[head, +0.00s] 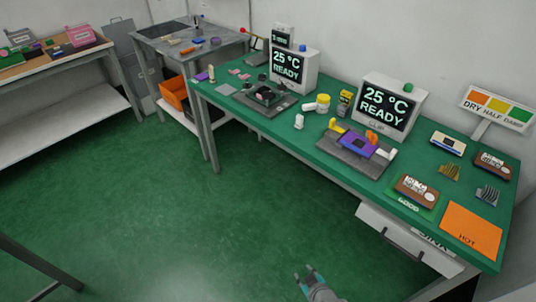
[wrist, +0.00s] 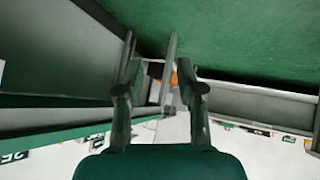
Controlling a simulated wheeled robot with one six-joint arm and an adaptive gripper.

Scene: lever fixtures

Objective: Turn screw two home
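My gripper (head: 305,275) is low over the green floor in front of the bench, well apart from everything on it. In the wrist view my gripper (wrist: 160,75) has its two fingers spread with nothing between them. One fixture (head: 346,154) on the green bench has a grey plate, a purple block, an orange knob and a yellow piece. Another fixture (head: 264,97), dark on a grey plate, sits further left. I cannot make out a screw marked two; any screws are too small to tell.
Two displays, one (head: 387,104) at the middle and one (head: 292,67) further left, read 25 °C READY. An orange HOT plate (head: 470,231) lies at the bench's right end. A grey table (head: 190,45) and a brown-topped bench (head: 40,60) stand left. The green floor (head: 150,210) is open.

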